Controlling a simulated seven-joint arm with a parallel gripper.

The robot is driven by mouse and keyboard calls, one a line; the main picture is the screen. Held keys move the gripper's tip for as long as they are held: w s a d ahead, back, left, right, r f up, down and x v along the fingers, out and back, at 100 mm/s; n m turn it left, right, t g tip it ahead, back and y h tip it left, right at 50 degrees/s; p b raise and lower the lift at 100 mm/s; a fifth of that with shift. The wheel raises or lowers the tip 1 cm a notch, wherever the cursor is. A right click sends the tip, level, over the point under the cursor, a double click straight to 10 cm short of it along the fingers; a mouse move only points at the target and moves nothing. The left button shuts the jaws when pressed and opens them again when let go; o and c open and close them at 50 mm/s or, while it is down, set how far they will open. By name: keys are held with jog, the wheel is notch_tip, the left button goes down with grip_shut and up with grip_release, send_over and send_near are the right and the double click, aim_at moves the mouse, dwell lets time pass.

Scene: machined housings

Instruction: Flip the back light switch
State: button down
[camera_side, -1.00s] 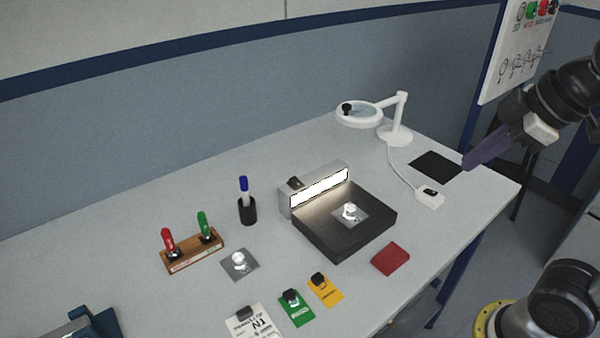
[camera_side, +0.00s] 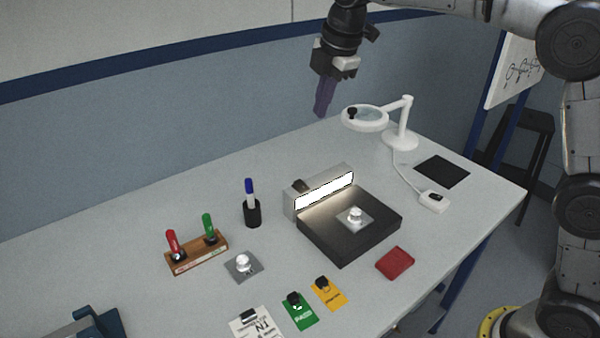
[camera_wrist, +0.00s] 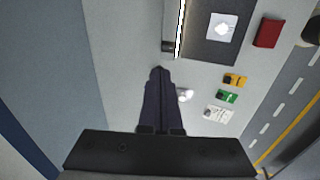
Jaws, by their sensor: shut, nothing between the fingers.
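The back light (camera_side: 292,207) is a grey box with a bright lit white panel, standing along the rear edge of a black platform. A small dark switch (camera_side: 301,186) sits on its top near the left end. In the wrist view the light's lit edge (camera_wrist: 181,25) is at the top, with a dark piece (camera_wrist: 168,46) at its near end that looks like the switch. My gripper (camera_side: 321,113) is shut and empty, pointing down, high above the table and behind the back light. In the wrist view its fingers (camera_wrist: 160,72) are together, apart from the light.
The black platform (camera_side: 349,248) holds a shiny housing (camera_side: 355,214) on a plate. A magnifier lamp (camera_side: 399,138) with a white switch box (camera_side: 433,201) stands to the right. A pen cup (camera_side: 252,214) and a stand with red and green pens (camera_side: 197,255) are left.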

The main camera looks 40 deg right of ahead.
aim_at(298, 182)
jog(key=shift+g, duration=0.5)
jog(key=f, duration=0.1)
jog(key=w+a+f, duration=0.1)
jog(key=f, duration=0.3)
jog(key=shift+w+a, duration=0.4)
jog(key=x, duration=1.4)
jog(key=shift+d, duration=0.15)
